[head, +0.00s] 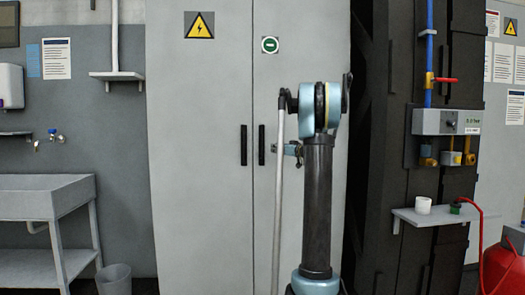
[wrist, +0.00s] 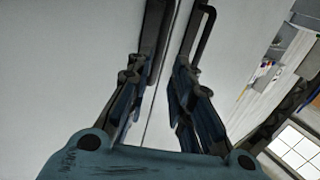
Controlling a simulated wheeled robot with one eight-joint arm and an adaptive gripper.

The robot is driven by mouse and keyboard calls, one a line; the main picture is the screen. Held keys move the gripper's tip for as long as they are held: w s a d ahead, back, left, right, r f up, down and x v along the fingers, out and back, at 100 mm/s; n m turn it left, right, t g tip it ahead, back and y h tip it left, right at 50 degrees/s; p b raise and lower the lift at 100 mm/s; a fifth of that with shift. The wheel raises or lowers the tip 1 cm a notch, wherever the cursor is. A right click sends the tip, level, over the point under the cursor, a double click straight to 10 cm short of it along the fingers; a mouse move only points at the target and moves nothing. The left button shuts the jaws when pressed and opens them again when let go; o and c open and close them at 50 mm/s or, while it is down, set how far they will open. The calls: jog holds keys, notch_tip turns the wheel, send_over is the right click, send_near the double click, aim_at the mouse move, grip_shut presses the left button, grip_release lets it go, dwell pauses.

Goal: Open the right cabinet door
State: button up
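The tall grey cabinet has two doors. The right cabinet door (head: 325,65) and the left door (head: 200,95) look closed, with a thin seam between them. The right door has a black vertical handle (head: 261,145), and the left door has a matching handle (head: 243,145). My gripper shows just right of the right handle in the head view (head: 291,149), partly hidden by my arm. In the wrist view my gripper (wrist: 165,70) has its fingers apart, with two dark handles near the fingertips. I cannot tell whether a finger touches a handle.
A dark column (head: 400,60) stands right of the cabinet, with a valve box (head: 446,122) and a small shelf (head: 440,215). A red tank (head: 503,270) is at the lower right. A sink (head: 45,197) and a bin (head: 114,280) are at the left.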

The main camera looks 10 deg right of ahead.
aim_at(263, 146)
jog(key=x, duration=1.2)
jog(key=shift+c, duration=0.6)
grip_shut()
